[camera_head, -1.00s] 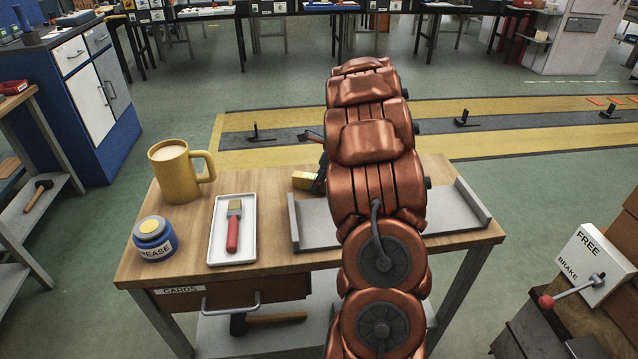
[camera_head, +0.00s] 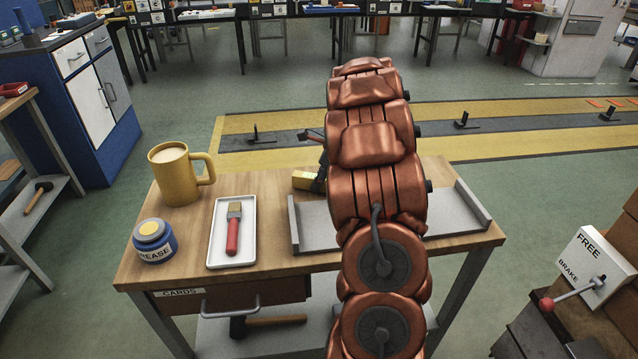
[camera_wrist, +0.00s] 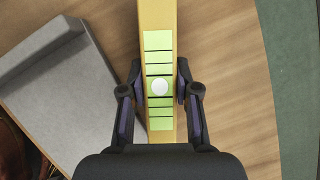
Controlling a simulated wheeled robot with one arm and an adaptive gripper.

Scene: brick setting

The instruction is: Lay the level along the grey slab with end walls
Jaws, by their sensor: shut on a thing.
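The level is a yellow bar with a pale green striped panel and a white round spot; in the wrist view the level (camera_wrist: 158,30) runs up the picture between the fingers. My gripper (camera_wrist: 158,85) is shut on it, one finger at each side. In the head view one end of the level (camera_head: 304,180) shows left of my arm, with part of my gripper (camera_head: 320,182) beside it; my arm hides the rest. The grey slab with end walls (camera_head: 455,218) lies on the wooden table, its middle hidden by my arm. In the wrist view the slab (camera_wrist: 65,95) lies left of the level, at an angle to it.
On the table's left stand a yellow mug (camera_head: 175,178), a grease jar (camera_head: 154,240) and a white tray (camera_head: 218,258) holding a brush (camera_head: 233,228). A brake lever box (camera_head: 590,265) is at the right.

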